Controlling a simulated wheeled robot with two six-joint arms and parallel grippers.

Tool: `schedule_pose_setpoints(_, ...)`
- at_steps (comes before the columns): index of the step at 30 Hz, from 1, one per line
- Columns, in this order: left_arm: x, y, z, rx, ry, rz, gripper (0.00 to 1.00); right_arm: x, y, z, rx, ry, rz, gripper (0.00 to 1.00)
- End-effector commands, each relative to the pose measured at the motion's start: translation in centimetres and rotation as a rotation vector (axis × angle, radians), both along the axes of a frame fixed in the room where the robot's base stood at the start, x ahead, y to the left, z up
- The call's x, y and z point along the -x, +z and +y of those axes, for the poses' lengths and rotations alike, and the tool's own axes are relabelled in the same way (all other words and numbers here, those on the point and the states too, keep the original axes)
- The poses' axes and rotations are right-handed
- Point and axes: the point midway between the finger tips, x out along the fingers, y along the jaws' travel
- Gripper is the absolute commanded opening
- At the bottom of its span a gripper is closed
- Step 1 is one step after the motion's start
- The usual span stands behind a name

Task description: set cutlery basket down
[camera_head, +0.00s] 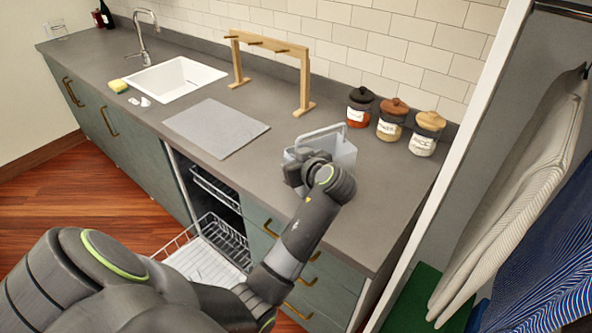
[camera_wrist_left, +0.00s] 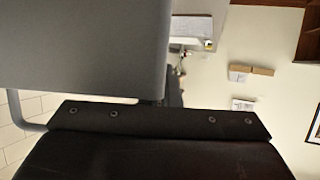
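The cutlery basket (camera_head: 345,150) is a pale grey box with a raised loop handle. In the head view it is at the right part of the counter, beyond my left gripper (camera_head: 306,170). My left gripper is at the basket's near side and appears shut on it; the wrist and the gripper hide its lower front. I cannot tell whether its base touches the counter. In the left wrist view the basket's grey wall (camera_wrist_left: 85,50) fills the upper left, close against the dark gripper body, with the handle at the left edge. My right gripper is not in view.
The grey counter (camera_head: 385,195) is clear to the right of the basket. Several lidded jars (camera_head: 390,120) stand behind it. A grey mat (camera_head: 216,128), a wooden rack (camera_head: 270,55) and a sink (camera_head: 175,80) lie left. An open dishwasher rack (camera_head: 210,250) is below.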

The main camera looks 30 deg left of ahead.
Motion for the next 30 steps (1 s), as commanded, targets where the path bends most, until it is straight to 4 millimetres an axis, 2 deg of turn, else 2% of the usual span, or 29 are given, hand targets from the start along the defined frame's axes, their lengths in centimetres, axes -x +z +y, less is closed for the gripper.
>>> schedule_pose_setpoints(6, 0.0, -2.9, 0.0, 0.000, -0.001, 0.005, 0.00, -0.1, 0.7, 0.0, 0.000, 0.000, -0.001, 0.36)
schedule_pose_setpoints(9, 0.0, -3.7, 0.0, -0.001, -0.001, 0.002, 0.00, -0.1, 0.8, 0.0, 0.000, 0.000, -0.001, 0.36)
schedule_pose_setpoints(19, 0.0, -4.1, 0.0, 0.000, -0.002, -0.001, 0.00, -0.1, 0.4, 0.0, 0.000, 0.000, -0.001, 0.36)
schedule_pose_setpoints(24, 0.0, -4.1, 0.0, 0.001, -0.001, 0.001, 0.22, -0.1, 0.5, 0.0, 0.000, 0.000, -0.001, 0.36)
schedule_pose_setpoints(30, 0.0, -4.1, 0.0, 0.001, -0.001, 0.001, 0.24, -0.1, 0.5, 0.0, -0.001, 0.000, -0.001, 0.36)
